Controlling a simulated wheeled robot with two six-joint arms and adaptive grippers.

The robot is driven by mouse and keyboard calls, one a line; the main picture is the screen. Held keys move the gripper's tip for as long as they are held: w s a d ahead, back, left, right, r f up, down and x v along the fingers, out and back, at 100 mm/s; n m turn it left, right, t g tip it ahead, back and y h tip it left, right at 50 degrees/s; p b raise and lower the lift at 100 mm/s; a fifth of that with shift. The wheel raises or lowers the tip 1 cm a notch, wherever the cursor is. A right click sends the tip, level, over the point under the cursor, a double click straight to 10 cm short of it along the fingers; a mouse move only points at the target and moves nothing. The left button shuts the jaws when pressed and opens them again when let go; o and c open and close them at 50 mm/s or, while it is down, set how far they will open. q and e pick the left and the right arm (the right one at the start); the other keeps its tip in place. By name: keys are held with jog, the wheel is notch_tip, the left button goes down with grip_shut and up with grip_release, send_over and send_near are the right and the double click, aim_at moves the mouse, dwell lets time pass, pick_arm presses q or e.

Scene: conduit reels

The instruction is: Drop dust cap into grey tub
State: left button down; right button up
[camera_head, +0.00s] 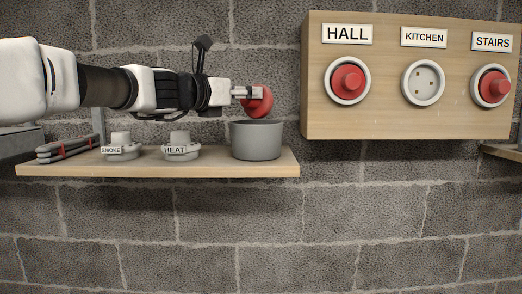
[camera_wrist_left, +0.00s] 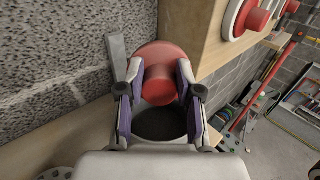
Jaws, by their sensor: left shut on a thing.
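A red dust cap (camera_head: 261,101) is held in my left gripper (camera_head: 250,93), just above the grey tub (camera_head: 256,142). In the left wrist view the cap (camera_wrist_left: 159,84) sits between the two fingers of the left gripper (camera_wrist_left: 158,92), which are shut on its knob. The dark opening of the tub (camera_wrist_left: 160,124) shows below the cap. The tub stands at the right end of the wooden shelf (camera_head: 220,168). My right gripper is not in view.
On the shelf are the SMOKE (camera_head: 121,147) and HEAT (camera_head: 181,147) detectors and a strapped grey bundle (camera_head: 66,149). A wooden board (camera_head: 400,110) right of the tub has HALL (camera_head: 347,82) and STAIRS (camera_head: 492,87) red-capped and KITCHEN (camera_head: 424,82) uncapped.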

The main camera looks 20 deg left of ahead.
pick_arm(q)
jog(key=shift+w, duration=0.2)
jog(key=c, duration=0.9)
grip_release()
jog(key=shift+s+a+r, duration=0.15)
jog(key=shift+s+r, duration=0.1)
jog(key=shift+s, duration=0.2)
jog(key=shift+o, duration=1)
jog(key=shift+s+r, duration=0.25)
jog(key=shift+s, duration=0.35)
jog(key=shift+s+r, duration=0.2)
jog(key=shift+s, duration=0.4)
notch_tip(320, 180, up, 10)
jog(key=shift+w, duration=0.2)
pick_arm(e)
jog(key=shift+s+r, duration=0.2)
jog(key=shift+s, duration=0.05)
